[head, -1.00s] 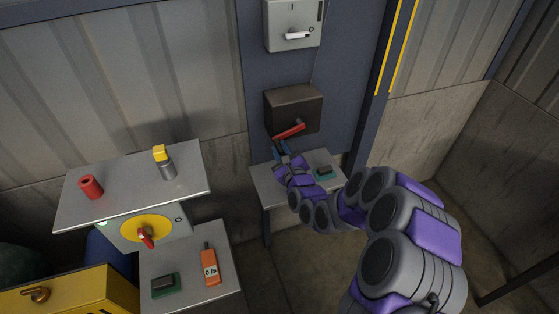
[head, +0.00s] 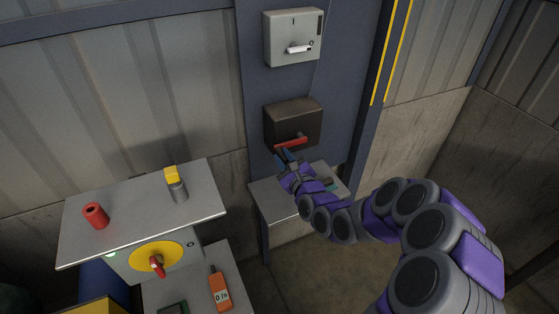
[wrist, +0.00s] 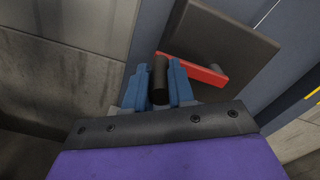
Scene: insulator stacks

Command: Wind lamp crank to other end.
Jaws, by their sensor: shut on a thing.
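The lamp crank is a red arm (head: 291,142) on the front of a dark brown box (head: 293,118) fixed to the blue-grey post. The arm lies nearly level, its handle end at the left and a little lower. In the wrist view the red arm (wrist: 200,70) runs from beside the black handle (wrist: 160,78) across the box (wrist: 228,42). My gripper (head: 281,156) is at the arm's left end. In the wrist view its blue fingers (wrist: 160,88) close on the black handle from both sides. The fingers hide part of the handle.
A grey switch box (head: 293,38) with a white lever is above. A small grey table (head: 268,197) stands below my gripper.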

